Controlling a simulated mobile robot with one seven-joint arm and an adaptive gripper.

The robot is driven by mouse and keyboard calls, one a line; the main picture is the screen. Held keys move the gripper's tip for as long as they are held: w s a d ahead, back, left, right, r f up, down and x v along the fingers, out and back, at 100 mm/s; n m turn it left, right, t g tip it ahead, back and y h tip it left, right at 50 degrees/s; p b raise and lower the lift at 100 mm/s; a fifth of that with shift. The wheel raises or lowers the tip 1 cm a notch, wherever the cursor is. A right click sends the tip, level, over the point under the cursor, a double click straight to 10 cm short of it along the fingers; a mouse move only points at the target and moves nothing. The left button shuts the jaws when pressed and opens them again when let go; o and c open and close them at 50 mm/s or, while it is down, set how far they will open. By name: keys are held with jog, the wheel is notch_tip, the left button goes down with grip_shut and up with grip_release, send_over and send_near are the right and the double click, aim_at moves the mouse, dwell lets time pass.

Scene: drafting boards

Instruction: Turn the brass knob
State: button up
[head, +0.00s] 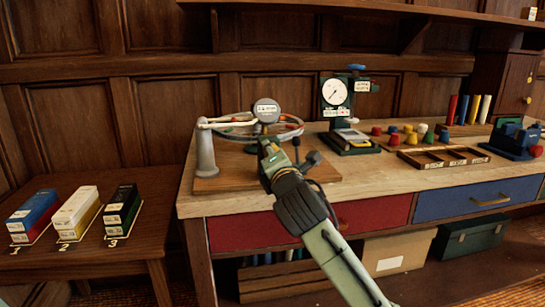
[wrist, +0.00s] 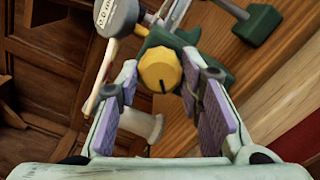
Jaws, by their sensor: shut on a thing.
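The brass knob (wrist: 159,71) shows in the wrist view as a round yellow face with a dark mark pointing toward the bottom of the picture. It sits on a dark green body. My gripper (wrist: 160,68) has one finger on each side of the knob and is shut on it. In the head view my gripper (head: 268,152) is at the front of the ring device on the bench, and I cannot make out the knob there. A round labelled head (head: 267,110) stands just above my gripper.
The wooden bench (head: 385,168) carries a green dial gauge stand (head: 336,93), several coloured pegs and a wooden tray (head: 445,157) to the right. A grey post (head: 206,152) stands left of my gripper. A lower side table (head: 138,240) holds three boxes.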

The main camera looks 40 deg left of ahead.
dwell(0.4)
jog(key=o, duration=1.2)
jog(key=shift+c, duration=0.2)
jog(key=v, duration=1.2)
